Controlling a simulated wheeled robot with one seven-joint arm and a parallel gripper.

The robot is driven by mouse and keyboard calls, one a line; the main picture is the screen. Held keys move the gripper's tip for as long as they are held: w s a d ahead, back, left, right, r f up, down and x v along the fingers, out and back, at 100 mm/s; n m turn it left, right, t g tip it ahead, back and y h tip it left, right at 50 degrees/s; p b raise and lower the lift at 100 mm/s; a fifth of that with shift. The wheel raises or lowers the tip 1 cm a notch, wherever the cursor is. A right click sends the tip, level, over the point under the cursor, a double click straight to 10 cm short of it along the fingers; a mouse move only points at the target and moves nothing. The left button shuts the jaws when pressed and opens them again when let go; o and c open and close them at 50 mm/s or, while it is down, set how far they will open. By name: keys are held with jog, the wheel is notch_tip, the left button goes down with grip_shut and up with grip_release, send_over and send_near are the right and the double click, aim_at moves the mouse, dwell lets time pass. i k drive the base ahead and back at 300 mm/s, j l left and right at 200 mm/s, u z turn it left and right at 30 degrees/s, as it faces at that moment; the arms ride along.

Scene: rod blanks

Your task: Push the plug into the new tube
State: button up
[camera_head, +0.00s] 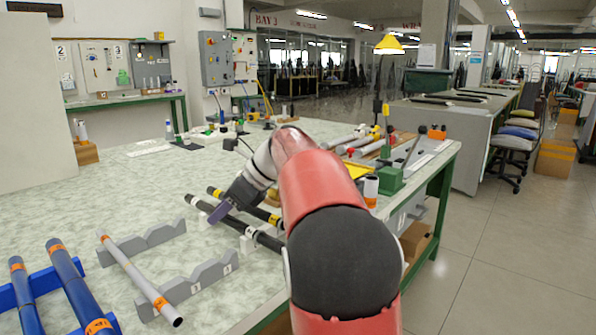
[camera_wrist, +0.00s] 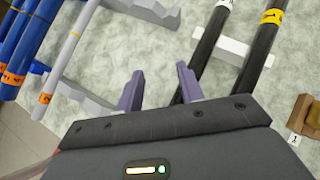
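A grey tube with orange bands (camera_head: 137,270) lies across grey notched supports at the front left, its dark open end toward me; it also shows in the wrist view (camera_wrist: 70,48). I cannot tell which tube is the new one. I cannot make out a plug for certain. My gripper (camera_head: 213,214) is low over the table, beside a black tube (camera_head: 236,223). In the wrist view its purple fingers (camera_wrist: 159,88) stand apart with only table between them. The right finger is close to that black tube (camera_wrist: 208,42); I cannot tell whether they touch.
Blue tubes (camera_head: 72,285) lie on a blue stand at the far left. A second black tube with a yellow band (camera_wrist: 262,45) crosses a white support (camera_wrist: 233,50). A brown block (camera_wrist: 304,117) stands at the right. The table's left middle is clear.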

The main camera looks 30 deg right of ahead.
aim_at(370, 192)
jog(key=i+l, duration=0.4)
jog(key=l, duration=0.4)
jog(key=i+l+z, duration=0.1)
jog(key=l, duration=0.35)
jog(key=i+l, duration=0.1)
jog(key=l, duration=0.4)
